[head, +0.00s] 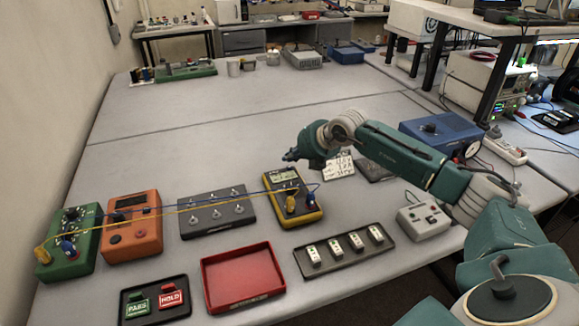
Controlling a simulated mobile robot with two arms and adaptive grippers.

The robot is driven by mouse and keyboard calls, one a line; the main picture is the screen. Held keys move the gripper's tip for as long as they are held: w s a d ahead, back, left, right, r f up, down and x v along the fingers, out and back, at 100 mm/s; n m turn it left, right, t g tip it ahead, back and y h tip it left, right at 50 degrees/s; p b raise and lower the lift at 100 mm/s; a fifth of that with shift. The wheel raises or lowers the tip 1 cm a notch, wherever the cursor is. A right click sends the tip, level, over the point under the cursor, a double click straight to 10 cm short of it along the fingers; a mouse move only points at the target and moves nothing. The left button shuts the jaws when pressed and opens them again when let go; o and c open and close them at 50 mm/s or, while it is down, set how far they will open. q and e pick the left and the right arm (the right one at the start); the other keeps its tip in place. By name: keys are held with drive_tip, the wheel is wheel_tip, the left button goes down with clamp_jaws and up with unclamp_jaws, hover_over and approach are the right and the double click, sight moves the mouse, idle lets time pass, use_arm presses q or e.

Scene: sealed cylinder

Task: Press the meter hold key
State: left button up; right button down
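The yellow meter (272,187) lies on the grey table in the middle of the head view, its small display at the far end. A yellow plug and a blue plug stand in its near part. Its keys are too small to tell apart, so I cannot pick out the hold key. My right gripper (288,157) is above and beyond the meter, apart from it, pointing left. Its fingers are too small to show whether they are open or shut. My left gripper is not in view.
Yellow and blue leads cross a grey switch panel (216,224) to a green box (69,267). An orange box (131,246), an empty red tray (242,303), a black tray with PASS and HOLD tags, and a black strip (344,267) surround the meter.

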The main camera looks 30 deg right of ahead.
sight(290, 170)
drive_tip(key=shift+r+p, duration=1.05)
drive_tip(key=shift+r, duration=1.2)
